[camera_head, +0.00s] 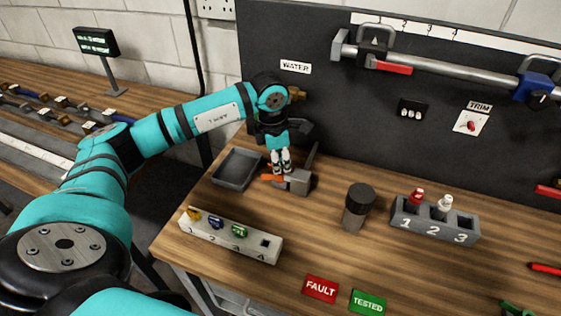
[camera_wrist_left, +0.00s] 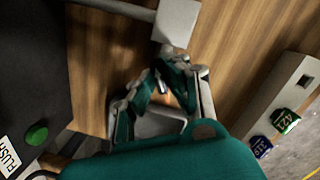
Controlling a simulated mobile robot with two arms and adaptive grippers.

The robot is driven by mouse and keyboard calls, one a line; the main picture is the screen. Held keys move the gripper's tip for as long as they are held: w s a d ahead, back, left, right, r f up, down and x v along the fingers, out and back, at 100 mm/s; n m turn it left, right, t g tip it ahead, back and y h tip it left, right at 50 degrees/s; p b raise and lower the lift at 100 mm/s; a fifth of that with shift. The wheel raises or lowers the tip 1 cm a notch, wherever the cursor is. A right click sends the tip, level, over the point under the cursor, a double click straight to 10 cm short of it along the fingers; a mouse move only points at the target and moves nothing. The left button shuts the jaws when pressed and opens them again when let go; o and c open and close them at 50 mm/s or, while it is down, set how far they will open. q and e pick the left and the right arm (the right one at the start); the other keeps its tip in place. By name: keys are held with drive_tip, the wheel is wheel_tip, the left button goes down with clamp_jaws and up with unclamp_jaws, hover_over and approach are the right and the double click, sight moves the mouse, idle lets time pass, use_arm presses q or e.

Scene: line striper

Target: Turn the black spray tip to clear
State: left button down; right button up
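I cannot make out a black spray tip in either view. A grey fixture with an orange part (camera_head: 298,182) stands on the bench, and my left gripper (camera_head: 281,170) points down at it. The fingers hide part of the fixture. A white numbered holder (camera_head: 222,238) carries gold, blue and green tips, with an empty square slot at 4. The green tip (camera_wrist_left: 285,120) and blue tip (camera_wrist_left: 258,147) also show in the wrist view. My right gripper is out of view.
A grey tray (camera_head: 238,169) lies left of the fixture. A dark-capped jar (camera_head: 358,205) and a numbered grey rack (camera_head: 435,222) with red and white caps stand to the right. FAULT (camera_head: 321,289) and TESTED (camera_head: 368,302) plates lie in front. A dark panel rises behind.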

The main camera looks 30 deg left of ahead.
use_arm(q)
drive_tip(key=shift+f+m+b, duration=0.15)
drive_tip(key=shift+m+b, duration=0.5)
drive_tip(key=shift+m, duration=0.45)
drive_tip(key=m+b, duration=0.1)
drive_tip(key=m, duration=0.2)
drive_tip(key=shift+h, duration=0.3)
drive_tip(key=shift+m+g, duration=0.3)
drive_tip(key=shift+m, duration=0.3)
drive_tip(key=c, duration=0.7)
unclamp_jaws()
drive_tip(key=shift+s+a+r+p, duration=0.1)
drive_tip(key=shift+a+r+p, duration=0.1)
drive_tip(key=shift+r+p, duration=1.2)
drive_tip(key=shift+s+a+r+p, duration=0.15)
drive_tip(key=shift+r+p, duration=0.35)
drive_tip(key=shift+r, duration=1.7)
